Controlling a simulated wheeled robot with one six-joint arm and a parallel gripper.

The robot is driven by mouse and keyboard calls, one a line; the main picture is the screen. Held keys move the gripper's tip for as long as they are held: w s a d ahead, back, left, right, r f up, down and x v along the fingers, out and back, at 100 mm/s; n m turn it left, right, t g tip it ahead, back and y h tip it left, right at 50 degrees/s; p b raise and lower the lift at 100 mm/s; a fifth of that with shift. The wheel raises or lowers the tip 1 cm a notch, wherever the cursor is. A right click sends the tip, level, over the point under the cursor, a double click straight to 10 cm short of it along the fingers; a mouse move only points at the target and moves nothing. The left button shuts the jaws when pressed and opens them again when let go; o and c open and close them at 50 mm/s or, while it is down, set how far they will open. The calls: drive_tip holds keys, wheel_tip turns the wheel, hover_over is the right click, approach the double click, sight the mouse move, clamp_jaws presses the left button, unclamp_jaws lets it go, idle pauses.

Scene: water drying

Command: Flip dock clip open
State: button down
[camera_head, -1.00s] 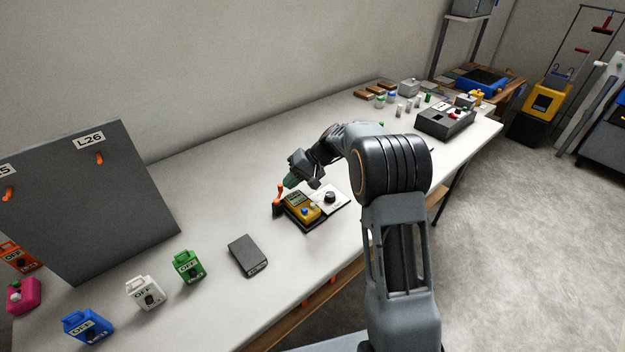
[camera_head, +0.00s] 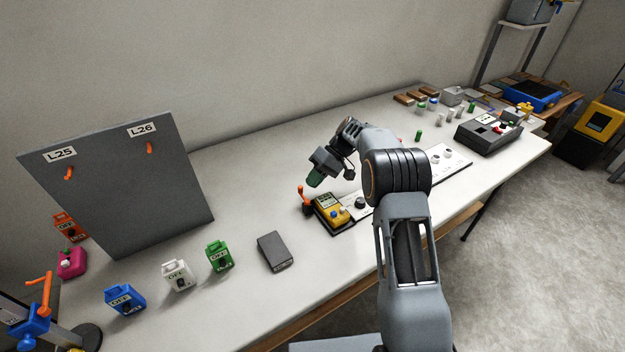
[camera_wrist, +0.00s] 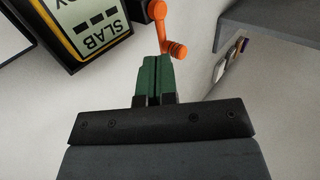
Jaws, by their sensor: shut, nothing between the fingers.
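The dock clip appears to be the orange lever (camera_head: 302,195) at the left end of the dark dock (camera_head: 344,230). It stands upright beside a yellow meter (camera_head: 331,209). In the wrist view the orange lever (camera_wrist: 157,14) has a bent arm ending in a rounded knob, just beyond the green fingertips. The meter (camera_wrist: 98,22) shows at the upper left, with a screen reading SLAB and DRY. My gripper (camera_head: 314,181) is above the lever and meter, to the right of the lever. Its green fingers (camera_wrist: 155,62) are together and empty. Whether they touch the lever cannot be told.
A grey box (camera_head: 275,251) lies left of the dock. Green (camera_head: 219,256), white (camera_head: 177,275) and blue (camera_head: 124,298) OFF-marked tags stand farther left. A grey board (camera_head: 118,185) with orange hooks stands behind them. Bare tabletop lies behind the dock.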

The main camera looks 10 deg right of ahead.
drive_tip(key=shift+s+a+b, duration=0.15)
drive_tip(key=shift+s+b, duration=0.15)
drive_tip(key=shift+s, duration=0.4)
drive_tip(key=shift+w+d+r+p, duration=0.1)
drive_tip(key=shift+w+d+p, duration=0.2)
drive_tip(key=shift+d, duration=0.1)
drive_tip(key=w+d, duration=0.1)
drive_tip(key=w+d+p, duration=0.1)
drive_tip(key=w, duration=0.1)
drive_tip(key=shift+w+d+r, duration=0.3)
drive_tip(key=shift+d+r, duration=0.1)
drive_tip(key=w+a+p+v, duration=0.1)
drive_tip(key=p+v, duration=0.1)
drive_tip(key=v, duration=0.6)
drive_tip(key=shift+w, duration=0.2)
drive_tip(key=shift+r, duration=0.15)
